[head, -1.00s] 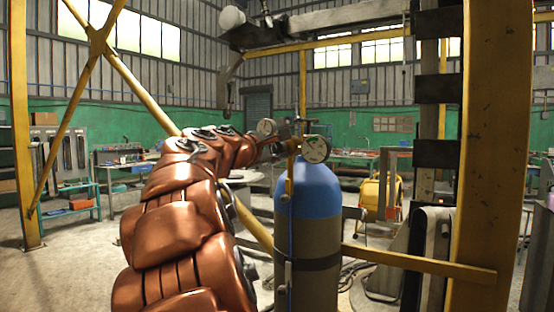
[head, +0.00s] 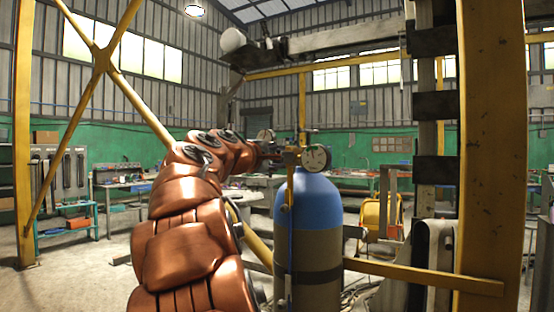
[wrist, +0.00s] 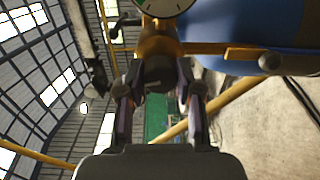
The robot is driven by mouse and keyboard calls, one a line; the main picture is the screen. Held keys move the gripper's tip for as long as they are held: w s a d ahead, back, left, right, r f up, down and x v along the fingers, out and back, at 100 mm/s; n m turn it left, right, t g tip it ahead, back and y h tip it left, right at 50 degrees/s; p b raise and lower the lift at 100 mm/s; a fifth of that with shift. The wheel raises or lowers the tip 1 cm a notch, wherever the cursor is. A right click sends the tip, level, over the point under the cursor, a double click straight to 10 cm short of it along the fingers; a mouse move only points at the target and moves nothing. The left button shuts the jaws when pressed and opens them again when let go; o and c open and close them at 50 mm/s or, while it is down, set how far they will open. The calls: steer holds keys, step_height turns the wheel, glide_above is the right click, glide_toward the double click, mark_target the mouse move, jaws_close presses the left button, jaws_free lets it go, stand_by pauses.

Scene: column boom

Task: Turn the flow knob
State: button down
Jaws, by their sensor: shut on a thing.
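The flow knob (wrist: 157,72) is a dark round piece on the brass regulator (wrist: 155,42) in the wrist view. My gripper (wrist: 159,92) has one finger on each side of the knob and is shut on it. In the head view my gripper (head: 277,156) is at the regulator, left of the round gauge (head: 317,158), and the knob is hidden there. The regulator sits on top of a gas cylinder (head: 308,200) with a blue shoulder and a grey body, standing upright. Part of the white gauge also shows at the top of the wrist view (wrist: 165,5).
A yellow diagonal brace (head: 140,95) runs behind my arm. A yellow rail (head: 410,272) crosses beside the cylinder to a thick yellow post (head: 490,150) at the right. Workbenches (head: 120,180) stand along the green wall. Open floor lies at the left.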

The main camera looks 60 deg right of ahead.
steer(key=shift+f, duration=0.1)
steer(key=c, duration=0.8)
jaws_free()
steer(key=shift+o, duration=0.2)
steer(key=a, duration=1.2)
steer(key=shift+s+r, duration=0.2)
steer(key=shift+s, duration=0.05)
